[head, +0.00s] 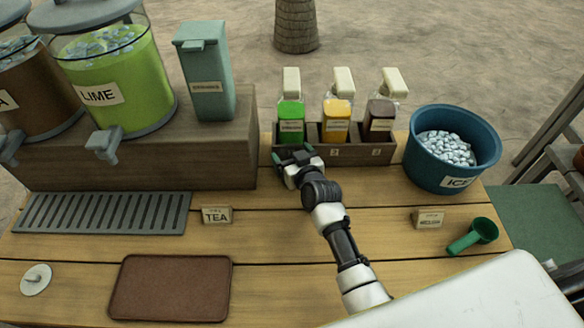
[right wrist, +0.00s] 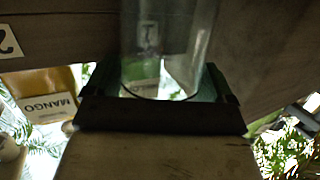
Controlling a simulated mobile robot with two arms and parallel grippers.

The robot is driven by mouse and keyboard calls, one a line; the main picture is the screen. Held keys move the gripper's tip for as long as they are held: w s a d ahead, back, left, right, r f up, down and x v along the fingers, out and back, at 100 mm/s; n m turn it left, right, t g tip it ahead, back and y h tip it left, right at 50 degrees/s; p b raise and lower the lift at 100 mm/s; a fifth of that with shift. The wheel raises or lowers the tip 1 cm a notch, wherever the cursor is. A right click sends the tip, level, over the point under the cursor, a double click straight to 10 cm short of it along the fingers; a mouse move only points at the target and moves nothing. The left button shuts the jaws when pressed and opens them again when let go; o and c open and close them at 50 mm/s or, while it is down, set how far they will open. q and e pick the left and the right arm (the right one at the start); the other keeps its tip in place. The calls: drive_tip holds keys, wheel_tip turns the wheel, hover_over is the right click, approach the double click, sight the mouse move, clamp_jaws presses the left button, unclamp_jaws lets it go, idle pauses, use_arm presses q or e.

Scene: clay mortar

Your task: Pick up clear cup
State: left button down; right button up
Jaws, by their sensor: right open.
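The clear cup (right wrist: 170,40) shows in the right wrist view as a see-through cylinder, with the rack's number 1 label visible through it. My right gripper (head: 294,154) is open in the head view, just in front of the bottle rack's left slot. In the right wrist view its dark jaws (right wrist: 162,97) lie on either side of the cup. I cannot tell whether they touch it. In the head view the cup is mostly hidden by the gripper. My left gripper is not in view.
The wooden rack (head: 355,153) holds three bottles close behind my right gripper. A blue ice bucket (head: 428,172) stands to the right, near a green scoop (head: 472,236). A lime dispenser (head: 122,85), drip grate (head: 100,213) and brown tray (head: 170,287) are left.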

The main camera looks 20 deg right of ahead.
drive_tip(key=c, duration=0.9)
